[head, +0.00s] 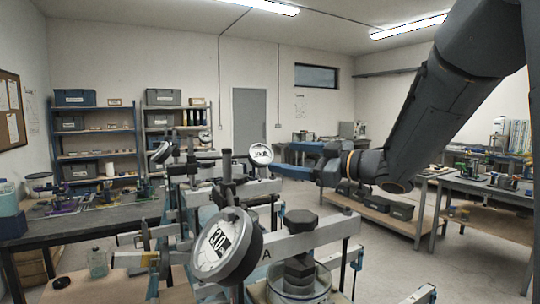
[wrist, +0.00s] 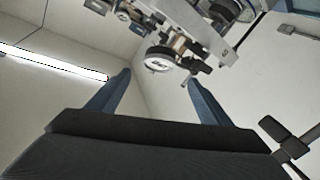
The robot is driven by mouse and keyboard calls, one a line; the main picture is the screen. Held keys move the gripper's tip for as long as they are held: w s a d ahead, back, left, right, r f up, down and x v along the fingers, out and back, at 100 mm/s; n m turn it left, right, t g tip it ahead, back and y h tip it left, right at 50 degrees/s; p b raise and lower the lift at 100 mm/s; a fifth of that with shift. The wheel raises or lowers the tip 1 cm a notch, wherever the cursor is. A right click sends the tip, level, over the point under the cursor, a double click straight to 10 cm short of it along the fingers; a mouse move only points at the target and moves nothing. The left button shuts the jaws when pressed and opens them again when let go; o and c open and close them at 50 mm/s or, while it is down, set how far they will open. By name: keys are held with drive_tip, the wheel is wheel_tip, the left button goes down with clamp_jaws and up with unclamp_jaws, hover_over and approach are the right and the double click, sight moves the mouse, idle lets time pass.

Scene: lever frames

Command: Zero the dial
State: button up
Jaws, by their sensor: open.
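A large round dial (head: 213,244) with a white face and dark rim stands in the front centre of the head view, on a lever frame (head: 335,230) marked A. Its face carries dark figures that I cannot read surely. My gripper (head: 288,158) is open and empty, right of the smaller dial and apart from the large one. In the wrist view, a dial (wrist: 160,64) shows beyond and between the spread blue fingers of my gripper (wrist: 160,85).
Another bench (head: 490,189) with tools is at right. Open floor lies between the frames and the right bench.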

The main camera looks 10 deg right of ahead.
sight(261, 153)
drive_tip(key=p+x, duration=0.3)
drive_tip(key=x, duration=0.4)
drive_tip(key=shift+w+a, duration=0.15)
drive_tip(key=shift+a, duration=0.05)
drive_tip(key=c, duration=1)
drive_tip(key=shift+c, duration=0.2)
